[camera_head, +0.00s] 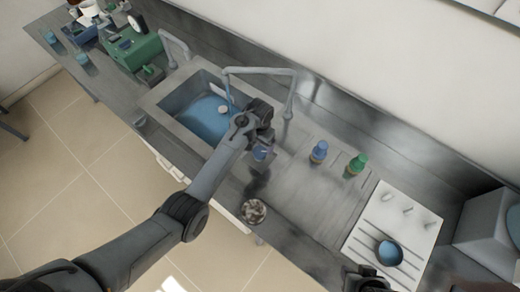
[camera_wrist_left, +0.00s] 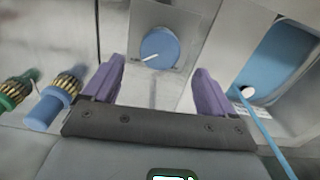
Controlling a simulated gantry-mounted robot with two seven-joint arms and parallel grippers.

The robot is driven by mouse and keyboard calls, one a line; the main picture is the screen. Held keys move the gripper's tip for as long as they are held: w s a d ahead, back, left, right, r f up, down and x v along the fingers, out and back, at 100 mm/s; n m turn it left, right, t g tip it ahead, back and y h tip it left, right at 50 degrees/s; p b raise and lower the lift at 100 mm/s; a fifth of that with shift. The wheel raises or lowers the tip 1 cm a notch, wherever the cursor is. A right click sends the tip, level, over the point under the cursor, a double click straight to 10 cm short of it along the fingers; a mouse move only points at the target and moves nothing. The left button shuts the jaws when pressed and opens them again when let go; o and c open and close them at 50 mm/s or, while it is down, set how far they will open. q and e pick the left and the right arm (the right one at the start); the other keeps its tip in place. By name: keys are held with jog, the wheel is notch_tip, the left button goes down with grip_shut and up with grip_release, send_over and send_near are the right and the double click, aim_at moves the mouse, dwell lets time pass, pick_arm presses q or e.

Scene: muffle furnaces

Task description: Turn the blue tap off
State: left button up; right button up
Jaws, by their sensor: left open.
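A round blue tap knob (camera_wrist_left: 160,47) with a white pointer line sits on a pale plate in the left wrist view. It also shows beside the sink in the head view (camera_head: 260,153), partly hidden by my gripper. My left gripper (camera_head: 262,141) is over the counter at the sink's right end. In the left wrist view its two purple fingers (camera_wrist_left: 157,80) are open and empty, with the knob beyond and between them. I cannot tell whether they touch it. A dark part of my right arm shows at the bottom edge; its fingers are not clear.
A blue stream falls from the grey arched spout (camera_head: 262,70) into the sink (camera_head: 157,108), which holds blue water. A blue fitting (camera_head: 319,151) and a green fitting (camera_head: 356,164) stand right of the gripper.

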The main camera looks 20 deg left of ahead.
aim_at(260, 151)
pick_arm(q)
jog(key=shift+f+b, duration=0.35)
jog(key=shift+f, duration=2.35)
jog(key=c, duration=1.1)
